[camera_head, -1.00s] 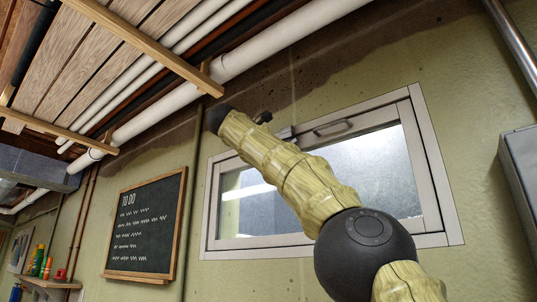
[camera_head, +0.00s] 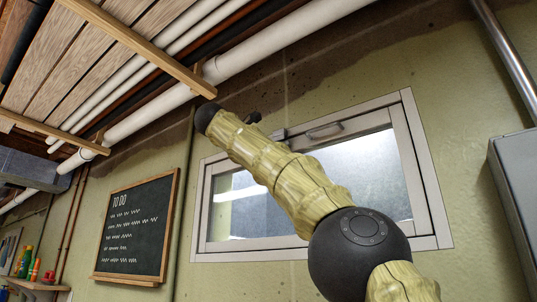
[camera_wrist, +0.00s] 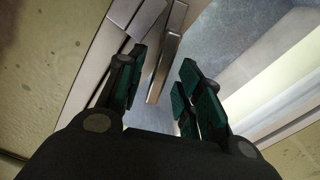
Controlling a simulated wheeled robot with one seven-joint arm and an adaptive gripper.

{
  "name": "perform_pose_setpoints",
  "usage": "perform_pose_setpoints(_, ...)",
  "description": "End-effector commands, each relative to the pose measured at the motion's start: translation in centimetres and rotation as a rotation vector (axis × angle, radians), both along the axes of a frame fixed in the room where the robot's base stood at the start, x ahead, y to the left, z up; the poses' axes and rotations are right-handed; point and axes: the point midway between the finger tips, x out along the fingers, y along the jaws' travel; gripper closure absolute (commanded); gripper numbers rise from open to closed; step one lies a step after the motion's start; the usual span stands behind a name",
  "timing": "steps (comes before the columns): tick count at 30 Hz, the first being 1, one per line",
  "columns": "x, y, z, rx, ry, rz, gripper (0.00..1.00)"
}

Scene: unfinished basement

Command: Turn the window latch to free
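The window (camera_head: 300,195) has a pale frame and frosted panes and is set in the green wall. A grey metal latch block (camera_head: 278,135) sits on its top rail. In the wrist view, a metal latch lever (camera_wrist: 164,68) extends down between my finger pads, beside a metal block (camera_wrist: 147,20). My gripper (camera_wrist: 163,82) is open, with green pads on either side of the lever. A gap shows between the lever and the right pad; contact with the left pad is unclear. In the head view, only a dark bit of my gripper (camera_head: 253,117) shows past my arm.
White pipes (camera_head: 240,60) and a wooden beam (camera_head: 140,45) run overhead. A grey cabinet (camera_head: 515,200) stands at right, and a chalkboard (camera_head: 135,225) hangs at left.

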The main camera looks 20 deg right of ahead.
Motion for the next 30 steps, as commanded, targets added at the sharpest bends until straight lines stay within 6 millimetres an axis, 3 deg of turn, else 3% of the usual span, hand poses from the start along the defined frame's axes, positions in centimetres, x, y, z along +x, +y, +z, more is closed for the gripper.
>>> perform_pose_setpoints(12,-2.6,4.5,0.1,0.000,-0.001,0.000,0.64)
perform_pose_setpoints(26,-3.1,5.3,0.0,0.001,-0.002,-0.001,0.64)
perform_pose_setpoints(30,-3.2,5.3,0.0,0.001,-0.002,-0.001,0.88)
